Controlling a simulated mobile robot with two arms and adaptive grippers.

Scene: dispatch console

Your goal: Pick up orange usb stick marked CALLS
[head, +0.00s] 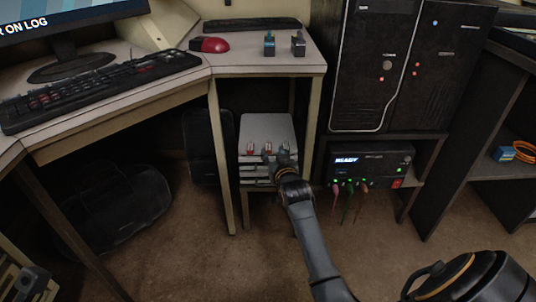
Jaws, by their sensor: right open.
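A small pale stand (266,124) under the desk's right end holds a few small upright sticks in reddish-orange tones. One stick (250,148) is at the left and another (268,147) is to its right. Their markings are too small to read, so I cannot tell which is marked CALLS. My right gripper (283,158) is open at the right front of the stand, beside the second stick. It may hide something behind it, and contact is unclear.
Desk legs flank the stand closely. A black box reading READY (370,161) with plugged cables is at the right, below a black computer tower (370,60).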

